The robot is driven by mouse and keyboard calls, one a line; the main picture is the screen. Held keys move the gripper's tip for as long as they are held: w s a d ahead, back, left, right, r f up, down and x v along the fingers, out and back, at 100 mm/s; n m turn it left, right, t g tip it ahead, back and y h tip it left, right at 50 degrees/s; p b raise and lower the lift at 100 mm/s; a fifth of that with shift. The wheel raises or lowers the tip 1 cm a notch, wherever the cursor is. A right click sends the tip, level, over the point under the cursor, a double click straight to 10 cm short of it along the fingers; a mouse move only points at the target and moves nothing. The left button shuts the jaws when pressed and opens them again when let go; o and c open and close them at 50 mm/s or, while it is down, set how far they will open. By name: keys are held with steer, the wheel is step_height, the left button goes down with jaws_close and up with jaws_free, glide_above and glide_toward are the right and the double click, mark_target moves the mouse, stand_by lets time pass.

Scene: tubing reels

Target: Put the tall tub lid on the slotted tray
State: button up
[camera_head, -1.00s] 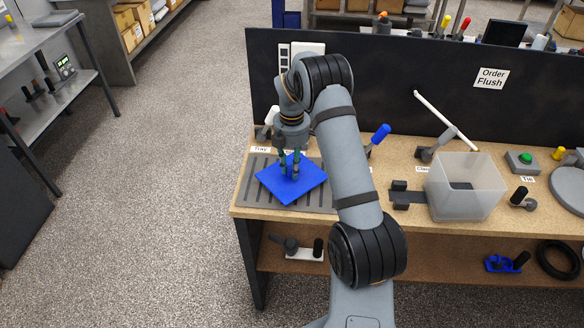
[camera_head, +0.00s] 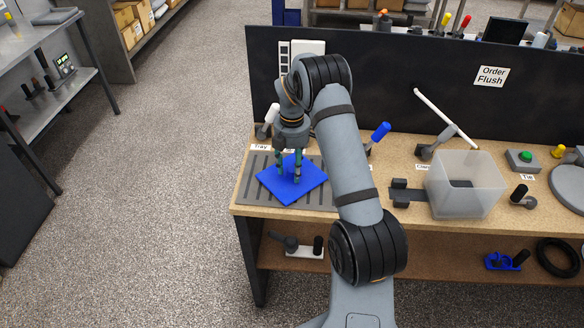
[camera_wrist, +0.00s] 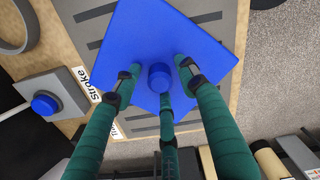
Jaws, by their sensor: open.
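The tub lid (camera_head: 308,187) is a flat blue square with a round knob. It lies on the grey slotted tray (camera_head: 250,190), turned at an angle to the slots. In the wrist view the lid (camera_wrist: 200,45) fills the upper middle, with slots of the tray (camera_wrist: 92,14) showing beside it. My gripper (camera_head: 290,178) is open just above the lid. In the wrist view its green fingers stand spread around the knob (camera_wrist: 159,77), with gaps visible between them and the knob. Part of the tray is hidden under the lid and behind my arm.
A translucent open tub (camera_head: 465,190) stands on the bench to the right. A blue-handled clamp (camera_head: 380,132) is behind my arm, and a lever with a white bar (camera_head: 447,120) is farther right. A dark panel (camera_head: 400,90) closes the back of the bench.

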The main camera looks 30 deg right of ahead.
mark_target(292, 168)
step_height(292, 168, up, 12)
steer(key=shift+r, duration=0.2)
stand_by(0.4)
